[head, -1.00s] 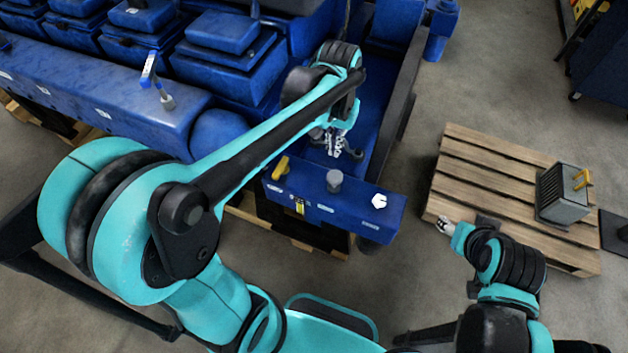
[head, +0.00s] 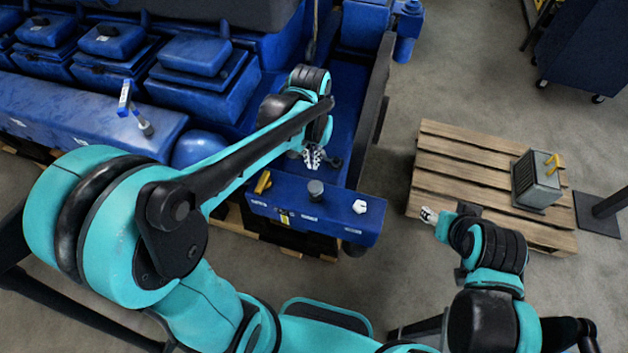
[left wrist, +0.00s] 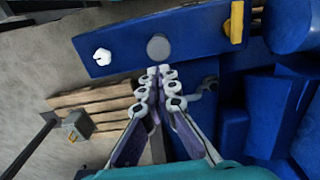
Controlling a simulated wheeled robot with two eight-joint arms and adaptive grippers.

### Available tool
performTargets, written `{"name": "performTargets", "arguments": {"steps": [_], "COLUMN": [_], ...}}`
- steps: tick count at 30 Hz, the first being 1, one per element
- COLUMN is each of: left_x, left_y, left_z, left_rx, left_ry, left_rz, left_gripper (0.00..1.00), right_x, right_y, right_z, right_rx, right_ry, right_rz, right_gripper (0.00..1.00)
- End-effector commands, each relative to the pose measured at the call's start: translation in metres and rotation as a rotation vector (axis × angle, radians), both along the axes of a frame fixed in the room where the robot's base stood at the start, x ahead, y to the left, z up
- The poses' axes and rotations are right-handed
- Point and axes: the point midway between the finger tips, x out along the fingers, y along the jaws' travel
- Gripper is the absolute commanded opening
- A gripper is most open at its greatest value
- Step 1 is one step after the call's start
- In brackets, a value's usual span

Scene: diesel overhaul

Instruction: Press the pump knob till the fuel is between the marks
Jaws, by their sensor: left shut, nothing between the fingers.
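The pump knob appears to be the round grey knob (head: 316,188) on top of the blue box (head: 345,217) at the engine's near end. The knob also shows in the left wrist view (left wrist: 158,47), just beyond my fingertips. My left gripper (head: 312,157) is shut and empty, behind the knob in the head view and apart from it. In the left wrist view the left gripper (left wrist: 159,72) points at the knob. My right gripper (head: 427,214) is over the near left edge of the pallet, away from the box; its jaws are too small to judge. The fuel level and marks cannot be made out.
A yellow handle (head: 263,182) and a white hex-shaped cap (head: 360,206) sit on the blue box on either side of the knob. A wooden pallet (head: 455,170) at right carries a grey box (head: 537,180) with a yellow handle. Floor lies free between engine and pallet.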

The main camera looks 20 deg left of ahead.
Motion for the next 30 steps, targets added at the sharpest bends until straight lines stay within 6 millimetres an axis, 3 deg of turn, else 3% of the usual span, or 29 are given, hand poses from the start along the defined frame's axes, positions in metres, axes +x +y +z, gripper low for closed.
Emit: {"name": "performTargets", "arguments": {"steps": [9, 15, 30], "left_x": [0.001, 0.002, 0.002], "left_y": [-0.001, -0.002, -0.002], "left_z": [-0.070, -0.097, -0.106], "left_rx": [0.000, -0.001, -0.001], "left_ry": [0.000, -0.001, -0.001], "left_rz": [0.000, -0.001, -0.001], "left_gripper": [0.00, 0.00, 0.00], "right_x": [0.000, 0.000, 0.000], "right_y": [0.000, 0.000, 0.000], "right_z": [-0.011, -0.014, -0.015], "right_rx": [0.000, 0.000, 0.000], "right_ry": [0.000, 0.000, 0.000], "right_rz": [0.000, 0.000, 0.000], "right_gripper": [0.52, 0.52, 0.52]}}
